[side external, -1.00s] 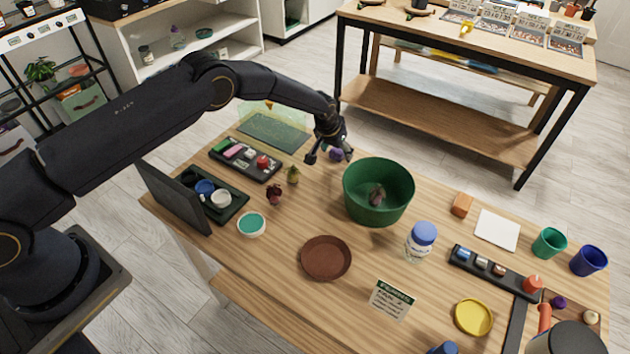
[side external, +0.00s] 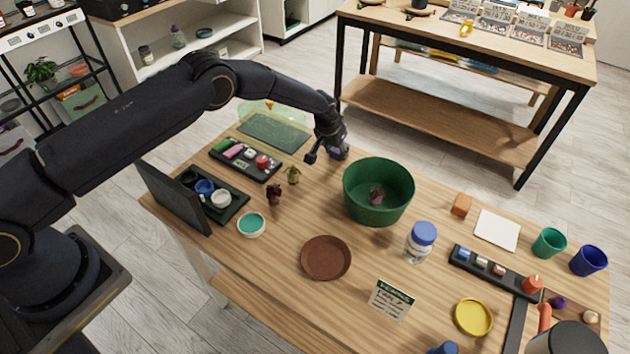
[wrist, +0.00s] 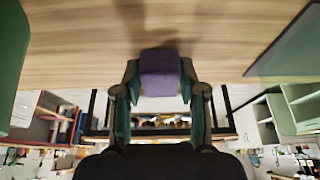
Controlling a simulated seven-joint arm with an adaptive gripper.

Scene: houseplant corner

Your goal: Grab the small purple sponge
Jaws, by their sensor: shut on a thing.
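The small purple sponge (wrist: 160,74) sits between the two fingers of my gripper (wrist: 158,88) in the wrist view, with a finger against each side. In the side external view the sponge (side external: 336,154) shows only as a bit of purple under my gripper (side external: 326,156), near the far edge of the wooden table. My gripper is shut on it. Most of the sponge is hidden by the fingers in the side view. I cannot tell whether it still touches the table.
A green pot (side external: 378,192) holding something brownish stands just right of my gripper. A green mat (side external: 274,131) and a dark tray of small coloured items (side external: 245,160) lie to the left. A small green-yellow item (side external: 293,175) stands nearer. Bare wood lies around the brown saucer (side external: 326,258).

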